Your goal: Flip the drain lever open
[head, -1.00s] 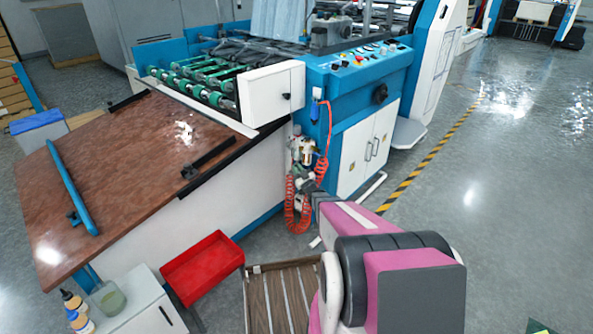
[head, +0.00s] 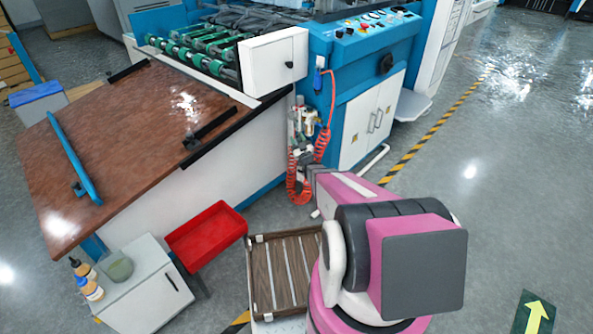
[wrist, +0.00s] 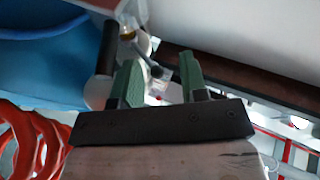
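The air unit (head: 307,118) hangs at the machine's corner beside a coiled orange hose in the head view. The drain lever is too small to make out there. In the wrist view, a small dark rod (wrist: 151,63) and a pale, clear-looking part (wrist: 157,88) lie between and beyond the fingertips. I cannot tell whether the rod is the drain lever. My gripper (wrist: 158,82) has two green fingers, open with a clear gap. Nothing is visibly clamped.
The orange hose (head: 300,185) hangs close by my arm and fills the lower left of the wrist view. A red tray (head: 205,235), a slatted wooden pallet (head: 285,270) and a grey cabinet (head: 150,290) stand left of me. Open floor lies to the right.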

